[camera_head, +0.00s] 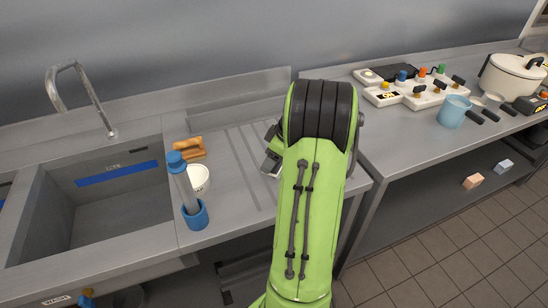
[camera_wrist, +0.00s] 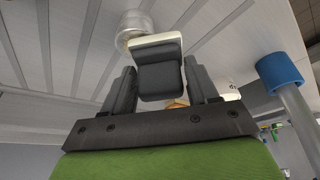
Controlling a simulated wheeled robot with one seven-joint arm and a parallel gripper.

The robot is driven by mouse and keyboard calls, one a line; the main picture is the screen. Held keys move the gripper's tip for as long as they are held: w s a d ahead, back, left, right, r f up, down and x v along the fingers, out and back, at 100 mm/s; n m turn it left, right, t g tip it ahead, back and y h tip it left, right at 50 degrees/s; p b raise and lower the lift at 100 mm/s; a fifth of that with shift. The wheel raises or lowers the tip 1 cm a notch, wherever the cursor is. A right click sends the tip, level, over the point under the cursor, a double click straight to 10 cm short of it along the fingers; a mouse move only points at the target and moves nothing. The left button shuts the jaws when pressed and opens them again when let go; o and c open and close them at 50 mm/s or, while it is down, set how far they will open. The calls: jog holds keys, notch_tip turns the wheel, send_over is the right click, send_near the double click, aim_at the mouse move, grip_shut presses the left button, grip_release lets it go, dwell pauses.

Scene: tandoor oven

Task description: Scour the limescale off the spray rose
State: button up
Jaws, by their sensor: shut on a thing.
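My gripper (camera_wrist: 158,88) is shut on a dark grey block with a cream edge (camera_wrist: 155,40), which looks like a scouring pad. A shiny silver rounded piece (camera_wrist: 133,22), possibly the spray rose, shows just beyond the pad over the ribbed drainboard. It overlaps the pad's edge in the wrist view, and I cannot tell whether they touch. In the head view my gripper (camera_head: 271,152) is over the right part of the drainboard (camera_head: 232,165), mostly hidden behind my green arm. The silver piece is hidden there.
Left of my gripper stand a blue holder (camera_head: 195,216) with a blue-topped grey wand (camera_head: 184,185), a white cup (camera_head: 201,187) and an orange-brown object (camera_head: 188,149). The sink (camera_head: 115,195) and tap (camera_head: 84,85) are farther left. The right counter holds a light-blue mug (camera_head: 453,112), a control panel (camera_head: 415,92) and a white pot (camera_head: 510,76).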

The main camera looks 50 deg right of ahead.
jog(key=shift+f, duration=0.1)
jog(key=d+p, duration=0.2)
jog(key=d, duration=0.1)
jog(key=d+p, duration=0.1)
jog(key=d, duration=0.1)
jog(key=shift+s, duration=0.35)
jog(key=shift+a, duration=0.1)
jog(key=shift+w+a+b, duration=0.1)
jog(key=shift+a+b, duration=0.2)
jog(key=shift+b, duration=0.05)
jog(key=a+b, duration=0.2)
jog(key=a, duration=0.1)
jog(key=shift+w+a, duration=0.2)
jog(key=shift+a, duration=0.45)
